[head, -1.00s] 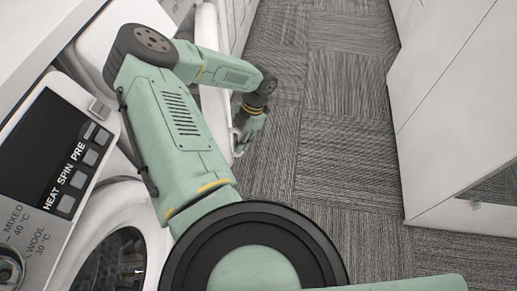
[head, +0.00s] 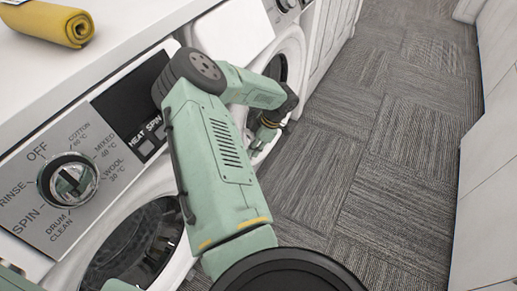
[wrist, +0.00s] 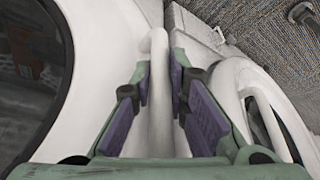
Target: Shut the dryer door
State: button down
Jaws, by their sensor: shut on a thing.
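The dryer door (head: 297,48) is a white round ring on the farther machine, with dark glass or opening (head: 276,68) partly hidden behind my arm. It looks close to the machine's front, but I cannot tell whether it touches. My gripper (head: 262,138) is at the lower part of this ring. In the wrist view my gripper (wrist: 162,88) has its purple-padded fingers on both sides of a narrow white part (wrist: 159,110), shut on it. I take this part to be the door's edge or handle; which one is unclear.
The nearer machine has a dial (head: 68,183) and a round door (head: 135,245). A rolled yellow towel (head: 48,22) lies on the white counter (head: 100,58). Grey carpet (head: 370,150) is free to the right, up to white cabinets (head: 490,190).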

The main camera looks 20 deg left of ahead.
jog(key=shift+w+a+r, duration=0.2)
jog(key=shift+w+a, duration=0.05)
jog(key=shift+a, duration=0.3)
jog(key=c, duration=1.7)
grip_release()
jog(key=shift+s+a+f, duration=0.1)
jog(key=shift+a, duration=0.05)
jog(key=shift+o, duration=0.7)
jog(key=shift+s, duration=0.1)
jog(key=shift+f, duration=0.1)
jog(key=v, duration=1.2)
jog(key=shift+d, duration=0.4)
